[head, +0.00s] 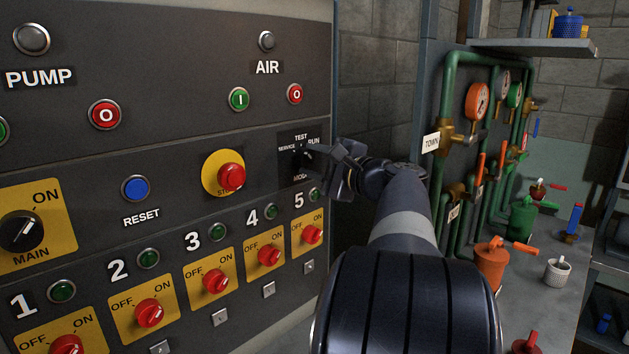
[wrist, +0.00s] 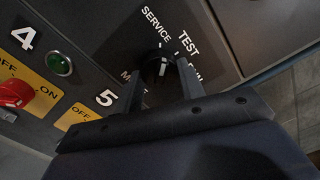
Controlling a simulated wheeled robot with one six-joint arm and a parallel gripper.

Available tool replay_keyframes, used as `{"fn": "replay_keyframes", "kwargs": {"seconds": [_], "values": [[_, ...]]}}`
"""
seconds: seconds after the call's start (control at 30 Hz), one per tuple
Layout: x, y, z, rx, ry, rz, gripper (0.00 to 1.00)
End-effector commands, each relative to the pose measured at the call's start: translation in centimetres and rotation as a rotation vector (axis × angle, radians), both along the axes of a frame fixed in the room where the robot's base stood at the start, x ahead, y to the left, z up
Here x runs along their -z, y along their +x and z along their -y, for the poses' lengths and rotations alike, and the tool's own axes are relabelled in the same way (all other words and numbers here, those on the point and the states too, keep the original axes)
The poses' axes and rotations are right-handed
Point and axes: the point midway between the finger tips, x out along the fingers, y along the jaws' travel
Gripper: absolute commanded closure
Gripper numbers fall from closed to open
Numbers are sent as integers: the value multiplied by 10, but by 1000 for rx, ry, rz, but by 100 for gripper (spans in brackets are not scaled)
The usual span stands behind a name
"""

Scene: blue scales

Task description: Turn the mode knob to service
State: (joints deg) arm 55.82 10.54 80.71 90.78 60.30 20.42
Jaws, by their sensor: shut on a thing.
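The mode knob (wrist: 158,60) is a small black knob on the dark panel, with a white mark on its face. In the wrist view the SERVICE label is above it and the TEST label to its upper right. The RUN and MODE labels are partly hidden by my fingers. I cannot tell which label the mark points to. My gripper (wrist: 161,76) has one finger on each side of the knob and is shut on it. In the head view my gripper (head: 312,157) reaches the knob from the right and hides most of it.
A red stop button (head: 231,177) on a yellow disc sits left of the knob. The red switch numbered 5 (head: 312,234) and its green lamp (head: 313,194) are below. Green pipes (head: 452,95) with gauges and valves stand to the right of my arm.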

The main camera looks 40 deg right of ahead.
Motion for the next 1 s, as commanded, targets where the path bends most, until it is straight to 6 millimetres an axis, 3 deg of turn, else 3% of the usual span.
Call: {"fn": "replay_keyframes", "kwargs": {"seconds": [0.4,0.93,0.97,1.0], "values": [[2,0,0,-1,-181,12,85],[1,0,0,-1,-203,13,85],[1,0,0,-1,-203,13,61],[1,0,0,-1,-202,14,58]]}}
